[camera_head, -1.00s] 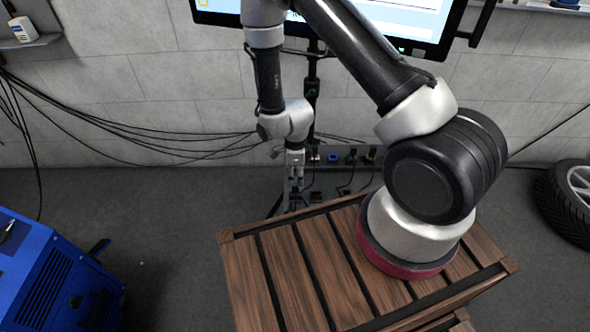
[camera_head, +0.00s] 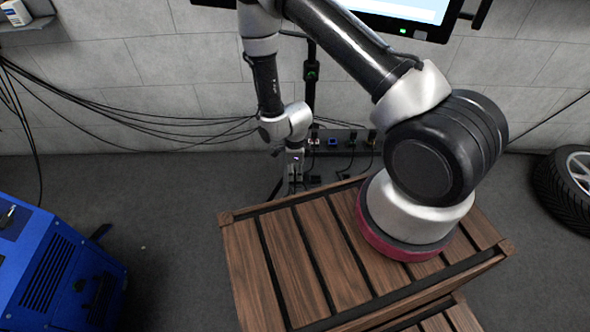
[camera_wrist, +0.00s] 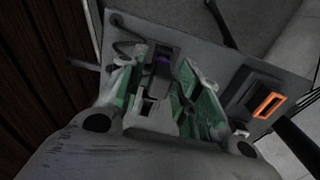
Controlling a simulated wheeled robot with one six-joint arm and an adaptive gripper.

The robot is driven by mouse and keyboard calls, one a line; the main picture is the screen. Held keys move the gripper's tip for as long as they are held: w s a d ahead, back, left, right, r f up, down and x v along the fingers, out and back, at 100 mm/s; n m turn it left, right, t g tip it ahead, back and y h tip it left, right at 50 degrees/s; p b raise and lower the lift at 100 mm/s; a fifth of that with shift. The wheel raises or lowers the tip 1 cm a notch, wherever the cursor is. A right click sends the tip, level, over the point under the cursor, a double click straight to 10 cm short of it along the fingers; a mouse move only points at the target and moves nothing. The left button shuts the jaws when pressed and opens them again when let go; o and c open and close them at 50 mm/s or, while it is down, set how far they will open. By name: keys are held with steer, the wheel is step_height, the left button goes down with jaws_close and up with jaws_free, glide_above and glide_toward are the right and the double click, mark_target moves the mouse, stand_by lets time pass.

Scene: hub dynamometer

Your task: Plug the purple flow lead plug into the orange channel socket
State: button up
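In the wrist view a dark plug with a purple part (camera_wrist: 161,64) sits at a grey panel, between the green-padded fingers of my gripper (camera_wrist: 158,88). The fingers are spread, with a gap beside the plug, and I see no clear grip on it. The orange-rimmed channel socket (camera_wrist: 269,105) is on the same panel, right of the fingers, and looks empty. In the head view my gripper (camera_head: 294,172) is low behind the wooden crate, at the stand; its fingers are too small to read there.
A strip with several plugs and cables (camera_head: 345,141) is on the stand just right of my gripper. The slatted wooden crate (camera_head: 290,255) is in front. A blue machine (camera_head: 55,270) stands left and a tyre (camera_head: 570,190) right. Black cables (camera_head: 130,130) hang along the wall.

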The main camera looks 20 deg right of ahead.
jaws_close()
steer(key=shift+r, duration=3.6)
